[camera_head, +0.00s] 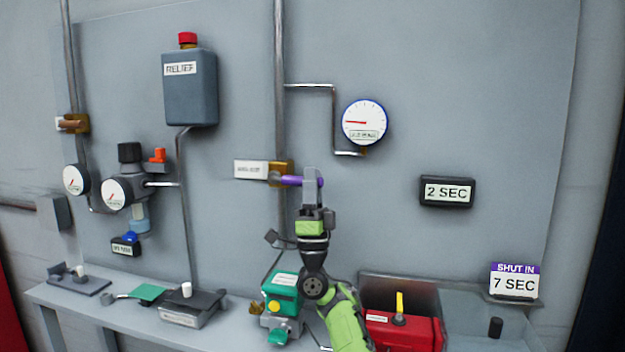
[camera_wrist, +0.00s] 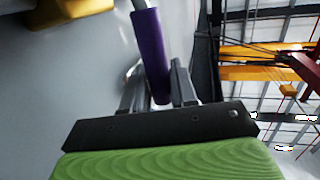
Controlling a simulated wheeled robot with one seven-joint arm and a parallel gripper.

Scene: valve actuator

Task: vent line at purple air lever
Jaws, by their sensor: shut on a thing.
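The purple air lever (camera_head: 290,181) sticks out to the right from a brass valve (camera_head: 283,170) on the vertical pipe in the middle of the panel. It lies roughly level in the head view. My gripper (camera_head: 311,182) is at the lever's right end, with its fingers closed around it. In the wrist view the purple lever (camera_wrist: 150,52) runs down between the two fingers of my gripper (camera_wrist: 160,88). The exact contact of the fingers is partly hidden by the lever. A white label (camera_head: 251,169) sits left of the valve.
A round gauge (camera_head: 365,122) is above right of my gripper. A "2 SEC" box (camera_head: 447,191) and a "SHUT IN 7 SEC" sign (camera_head: 515,281) are to the right. A green-yellow device (camera_head: 284,291) and a red box (camera_head: 404,333) stand below on the bench.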

